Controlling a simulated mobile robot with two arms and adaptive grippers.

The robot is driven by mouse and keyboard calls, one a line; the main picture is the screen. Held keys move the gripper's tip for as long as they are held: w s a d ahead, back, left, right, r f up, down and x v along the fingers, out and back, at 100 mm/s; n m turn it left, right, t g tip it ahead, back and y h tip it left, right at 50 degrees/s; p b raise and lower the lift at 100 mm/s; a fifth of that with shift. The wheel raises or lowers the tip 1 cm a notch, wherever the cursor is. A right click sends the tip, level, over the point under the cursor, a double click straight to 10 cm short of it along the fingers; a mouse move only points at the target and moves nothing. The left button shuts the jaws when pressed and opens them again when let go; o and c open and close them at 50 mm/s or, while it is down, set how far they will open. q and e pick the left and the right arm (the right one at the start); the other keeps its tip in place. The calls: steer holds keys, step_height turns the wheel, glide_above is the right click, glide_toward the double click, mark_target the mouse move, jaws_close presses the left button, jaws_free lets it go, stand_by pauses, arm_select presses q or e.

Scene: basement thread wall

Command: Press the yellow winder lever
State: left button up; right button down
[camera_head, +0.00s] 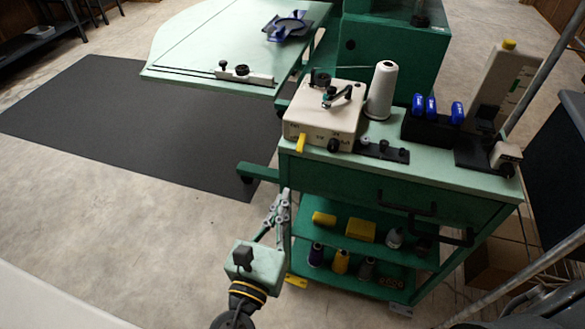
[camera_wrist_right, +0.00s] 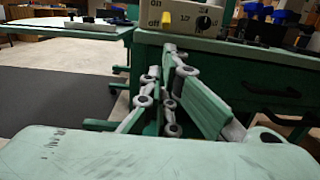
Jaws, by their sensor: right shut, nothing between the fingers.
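The yellow winder lever (camera_head: 301,142) sticks out of the front left of the cream winder box (camera_head: 318,112) on the green cart. In the right wrist view the lever (camera_wrist_right: 167,17) shows beside ON and OFF markings, near the top edge. My right gripper (camera_head: 282,196) is shut and empty, in front of the cart's left end. Its fingertips point toward the cart, below the lever and apart from it in the picture. In the right wrist view the closed fingers (camera_wrist_right: 172,50) reach up to just under the box. My left gripper is not in view.
On the cart top (camera_head: 434,176) stand a white thread cone (camera_head: 381,90), blue spools (camera_head: 431,106) and a black-based device at right. Yellow items and thread cones fill its shelves. A green table (camera_head: 190,58) stands behind left, over a dark mat (camera_head: 150,120). Floor left of the cart is clear.

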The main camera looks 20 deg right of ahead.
mark_target(299, 159)
steer(key=shift+w+d, duration=0.1)
